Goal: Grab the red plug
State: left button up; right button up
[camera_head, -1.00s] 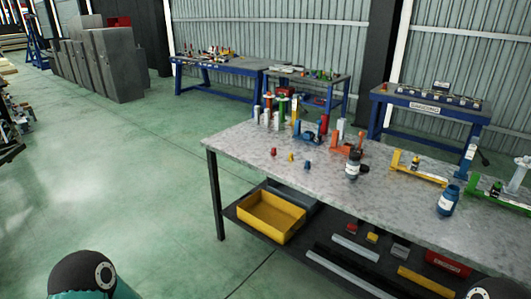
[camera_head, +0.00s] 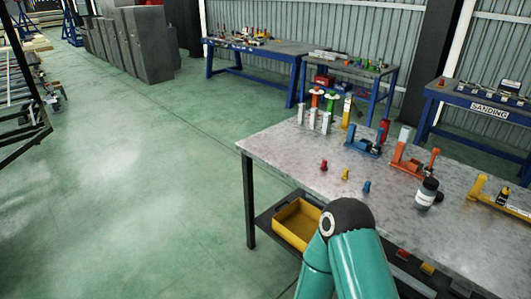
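The red plug (camera_head: 324,165) is a small red piece standing on the grey speckled tabletop (camera_head: 280,150), near its front left part. A similar yellow plug (camera_head: 346,174) and a blue plug (camera_head: 367,187) stand to its right in a slanting row. A teal arm of mine with a black joint rises at the bottom centre, in front of the table and below the plugs. Its gripper is out of the picture. My other gripper does not show either. Nothing touches the red plug.
White cylinders (camera_head: 313,119), a blue clamp (camera_head: 362,147), an orange clamp (camera_head: 411,167) and a dark bottle (camera_head: 427,194) stand behind and right of the plugs. A yellow bin (camera_head: 290,220) sits on the lower shelf. Green floor (camera_head: 150,200) left of the table is free.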

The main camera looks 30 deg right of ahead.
aim_at(324, 166)
jog(key=u, duration=0.05)
jog(key=i, duration=1.2)
jog(key=z, duration=0.75)
jog(key=i, duration=0.65)
jog(key=z, duration=0.6)
jog(key=k, duration=0.9)
jog(key=z, duration=0.2)
jog(key=i, duration=0.9)
jog(key=u, duration=0.1)
